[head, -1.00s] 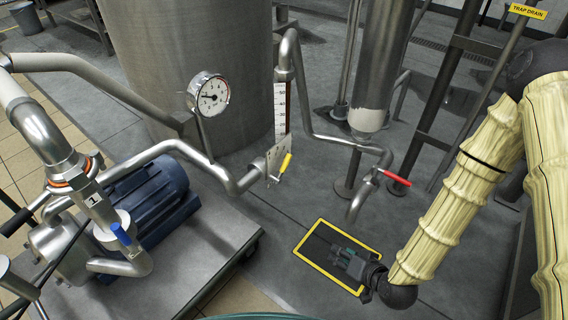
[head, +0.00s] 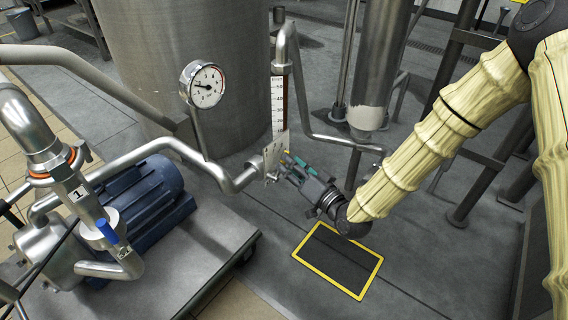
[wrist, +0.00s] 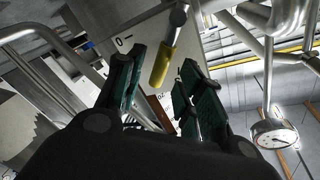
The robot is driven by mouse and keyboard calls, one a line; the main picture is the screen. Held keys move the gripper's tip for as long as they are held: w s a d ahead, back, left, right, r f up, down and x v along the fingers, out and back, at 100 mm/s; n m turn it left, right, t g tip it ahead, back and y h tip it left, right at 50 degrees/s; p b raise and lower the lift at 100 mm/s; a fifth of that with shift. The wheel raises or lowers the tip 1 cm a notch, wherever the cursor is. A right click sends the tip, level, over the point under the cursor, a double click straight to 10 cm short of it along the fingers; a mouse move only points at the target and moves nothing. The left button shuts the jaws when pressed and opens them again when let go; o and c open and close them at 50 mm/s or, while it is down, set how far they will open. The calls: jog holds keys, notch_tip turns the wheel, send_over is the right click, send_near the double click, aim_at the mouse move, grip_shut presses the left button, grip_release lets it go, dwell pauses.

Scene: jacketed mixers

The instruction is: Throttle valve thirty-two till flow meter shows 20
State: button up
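The yellow valve handle (wrist: 162,64) shows in the wrist view ahead of and between my fingers, apart from both, in front of a pale plate marked 0. In the head view my gripper hides it. My gripper (head: 287,165) is open and empty, with its fingertips at the plate (head: 272,157) at the foot of the flow meter. It also shows in the wrist view (wrist: 163,82). The flow meter's upright scale (head: 278,105) has a dark red column beside it; its level is too small to read. No tag reading thirty-two is legible.
A round dial gauge (head: 206,85) stands on the pipe left of the scale. A large steel tank (head: 180,50) is behind. A blue-handled valve (head: 108,232) and a blue motor (head: 150,203) are on the left. A yellow-framed floor plate (head: 337,260) lies below my arm.

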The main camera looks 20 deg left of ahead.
jog(key=shift+b+x, duration=0.55)
jog(key=shift+x, duration=1.35)
grip_shut()
